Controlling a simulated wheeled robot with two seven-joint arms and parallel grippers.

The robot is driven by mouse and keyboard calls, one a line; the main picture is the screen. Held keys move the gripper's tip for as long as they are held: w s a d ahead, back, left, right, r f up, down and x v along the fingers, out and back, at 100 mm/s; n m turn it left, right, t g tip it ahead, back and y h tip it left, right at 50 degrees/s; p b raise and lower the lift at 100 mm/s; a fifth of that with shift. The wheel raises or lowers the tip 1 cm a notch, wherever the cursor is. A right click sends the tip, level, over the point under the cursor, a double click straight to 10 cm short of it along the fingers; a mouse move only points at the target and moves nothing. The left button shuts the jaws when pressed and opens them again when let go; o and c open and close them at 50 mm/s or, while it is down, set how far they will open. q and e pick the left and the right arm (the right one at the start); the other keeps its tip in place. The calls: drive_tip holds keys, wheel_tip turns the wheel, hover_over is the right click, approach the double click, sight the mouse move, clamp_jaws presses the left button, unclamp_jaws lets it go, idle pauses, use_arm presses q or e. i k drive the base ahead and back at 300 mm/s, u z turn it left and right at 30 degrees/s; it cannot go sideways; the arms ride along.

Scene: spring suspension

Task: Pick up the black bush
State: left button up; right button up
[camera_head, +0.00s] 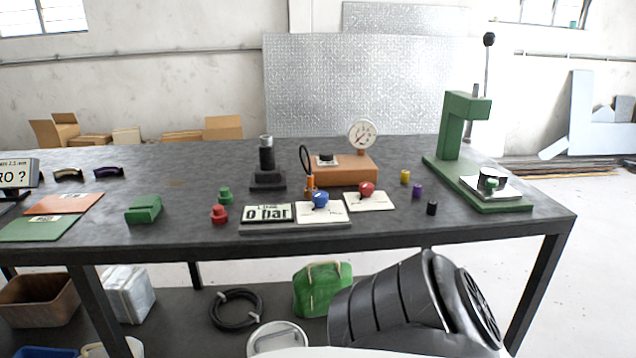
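The black bush (431,208) is a small dark cylinder standing upright on the dark table top, near the front edge and right of centre. A purple bush (417,190) stands just behind it and to the left. A yellow bush (405,177) stands farther back. Nothing touches the black bush.
The green press (457,125) with its base stands to the right of the bush. White cards (370,207) with red and blue knobs lie to the left. An orange-brown block (350,175) with a dial gauge (362,135) stands behind. The table (480,233) is clear in front.

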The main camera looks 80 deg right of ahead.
sight(432, 205)
drive_tip(key=z, duration=3.1)
